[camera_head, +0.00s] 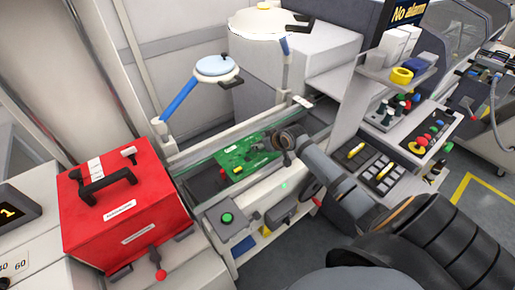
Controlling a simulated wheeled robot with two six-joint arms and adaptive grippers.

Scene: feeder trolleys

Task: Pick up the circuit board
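The green circuit board (238,161) lies flat between the rails of the conveyor in the middle of the head view. Small yellow and red parts show on or beside it. My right arm comes in from the lower right, and its dark wrist and gripper (284,148) are at the board's right end. They look close above or beside that end; I cannot tell whether they touch it. The fingers are small and partly hidden by the wrist, so their opening does not show. My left gripper is not in view.
A red box (115,203) with a black handle stands left of the conveyor. A panel with a green button (227,218) is in front. A lamp with a blue arm (182,100) stands behind. A shelf with a yellow tape roll (401,76) is at the right.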

